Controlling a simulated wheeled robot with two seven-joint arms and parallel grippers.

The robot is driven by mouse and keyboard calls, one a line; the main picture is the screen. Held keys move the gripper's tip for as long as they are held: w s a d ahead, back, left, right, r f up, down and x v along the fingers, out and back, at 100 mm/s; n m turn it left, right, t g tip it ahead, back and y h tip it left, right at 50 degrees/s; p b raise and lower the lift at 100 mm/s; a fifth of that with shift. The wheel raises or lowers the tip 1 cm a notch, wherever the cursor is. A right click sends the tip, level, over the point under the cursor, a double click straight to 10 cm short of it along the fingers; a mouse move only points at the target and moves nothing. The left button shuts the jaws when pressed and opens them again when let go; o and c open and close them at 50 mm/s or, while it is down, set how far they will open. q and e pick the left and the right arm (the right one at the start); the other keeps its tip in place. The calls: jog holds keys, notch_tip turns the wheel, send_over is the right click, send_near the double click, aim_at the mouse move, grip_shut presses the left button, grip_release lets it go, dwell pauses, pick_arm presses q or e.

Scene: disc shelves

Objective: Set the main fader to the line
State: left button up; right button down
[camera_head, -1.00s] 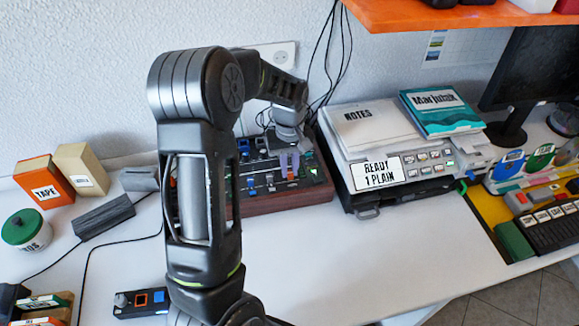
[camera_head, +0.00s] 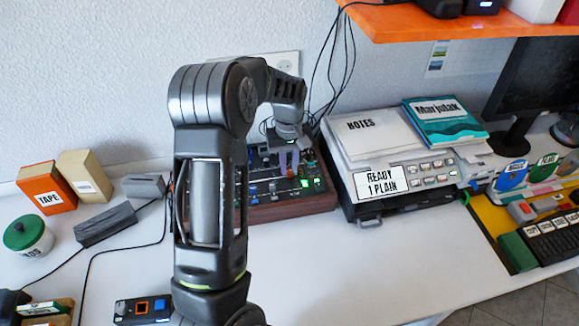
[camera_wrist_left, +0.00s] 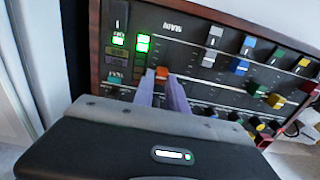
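The mixer (camera_head: 290,208), a dark panel in a reddish-brown case, stands on the table in the head view. My left gripper (camera_head: 289,168) reaches down over it, its two pale purple fingers low at the panel. In the left wrist view, the orange-red knob (camera_wrist_left: 162,73) below the word MAIN on the mixer panel (camera_wrist_left: 215,92) sits between the tips of my left gripper (camera_wrist_left: 161,78). The fingers seem to touch it on both sides. Part of its slot is hidden by the fingers, and I cannot make out a target line. My right gripper is not in view.
Other faders and coloured knobs (camera_wrist_left: 240,66) stand close right of the fingers. A grey machine (camera_head: 400,185) with notes on top stands right of the mixer. An orange shelf (camera_head: 440,24) hangs above. The table front is mostly clear.

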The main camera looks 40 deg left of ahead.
aim_at(289, 169)
pick_arm(q)
jog(key=o, duration=0.4)
jog(key=shift+c, duration=0.2)
notch_tip(289, 169, up, 8)
jog(key=shift+f+b, duration=0.1)
jog(key=shift+b, duration=0.25)
jog(key=shift+s+f, duration=0.1)
dwell(0.4)
